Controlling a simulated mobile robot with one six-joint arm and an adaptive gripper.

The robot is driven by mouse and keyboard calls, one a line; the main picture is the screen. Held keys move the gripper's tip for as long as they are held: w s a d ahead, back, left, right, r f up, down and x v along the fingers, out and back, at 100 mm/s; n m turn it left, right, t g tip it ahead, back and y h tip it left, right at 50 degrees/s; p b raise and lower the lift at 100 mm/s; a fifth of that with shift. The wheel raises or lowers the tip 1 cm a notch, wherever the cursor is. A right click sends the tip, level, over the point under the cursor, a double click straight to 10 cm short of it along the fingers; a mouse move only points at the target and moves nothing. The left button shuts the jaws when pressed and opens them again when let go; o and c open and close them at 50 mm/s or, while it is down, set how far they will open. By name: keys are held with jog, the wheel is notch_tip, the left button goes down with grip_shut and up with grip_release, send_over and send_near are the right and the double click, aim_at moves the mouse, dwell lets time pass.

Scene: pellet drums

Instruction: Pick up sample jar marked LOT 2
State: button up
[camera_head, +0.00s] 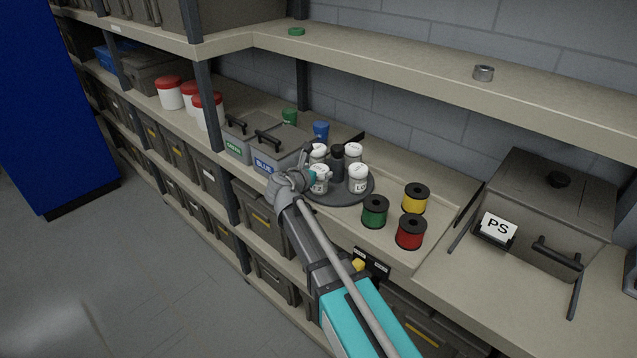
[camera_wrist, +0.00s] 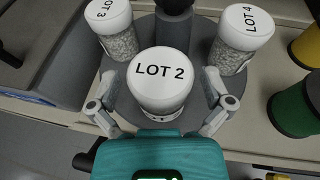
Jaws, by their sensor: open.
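The sample jar marked LOT 2 (camera_wrist: 160,82) has a white lid and stands upright on a round dark grey turntable (camera_head: 330,196). In the head view this appears to be the jar (camera_head: 320,182) nearest my gripper, partly covered by it. My gripper (camera_wrist: 158,104) is open, with one finger on each side of the jar. Small gaps seem to show between fingers and jar; contact cannot be made out. In the head view my gripper (camera_head: 310,172) is at the turntable's left edge.
Jars LOT 3 (camera_wrist: 112,32) and LOT 4 (camera_wrist: 238,42) stand close behind, around a dark centre post (camera_head: 338,163). Green (camera_head: 375,211), red (camera_head: 411,232) and yellow (camera_head: 416,198) spools stand to the right. Lidded bins, including BLUE (camera_head: 268,162), stand left. An upper shelf (camera_head: 400,70) overhangs behind.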

jog(key=shift+w+d+f, duration=0.15)
jog(key=shift+w+d, duration=0.05)
jog(key=shift+w, duration=0.25)
jog(key=c, duration=1)
notch_tip(320, 180, up, 3)
jog(key=p, duration=0.3)
jog(key=shift+s+d+r+p, duration=0.1)
jog(key=shift+s+r+p, duration=1.6)
jog(key=shift+s, duration=0.65)
jog(key=shift+s+d+r+p, duration=0.1)
jog(key=shift+s+r+p, duration=1.55)
jog(key=shift+s, duration=0.65)
jog(key=shift+s+d+r+p, duration=0.1)
jog(key=shift+s+r+p, duration=1.6)
jog(key=shift+s, duration=0.65)
